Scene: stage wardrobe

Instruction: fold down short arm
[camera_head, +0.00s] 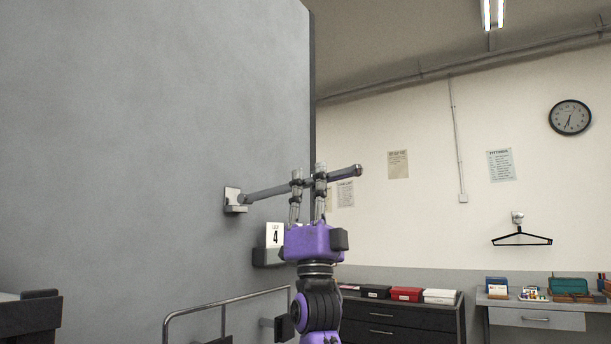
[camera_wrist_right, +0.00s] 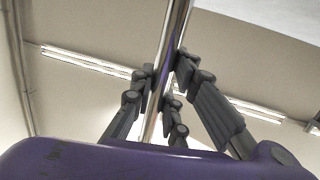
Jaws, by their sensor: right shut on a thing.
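The short arm (camera_head: 268,192) is a grey metal bar with a dark end. In the head view it sticks out from a bracket (camera_head: 232,199) on the large grey panel and runs to the right, rising slightly. My right gripper (camera_head: 308,180) is purple with dark fingers; it reaches up from below and is shut around the bar, nearer its free end. In the right wrist view the bar (camera_wrist_right: 174,40) passes between the fingers (camera_wrist_right: 165,85). My left gripper is in neither view.
A box with a card marked 4 (camera_head: 274,236) sits on the panel below the bar. A metal rail (camera_head: 225,303) stands lower down. A dark drawer cabinet (camera_head: 400,318) and a desk (camera_head: 535,318) stand at the right. A hanger (camera_head: 521,238) hangs on the wall.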

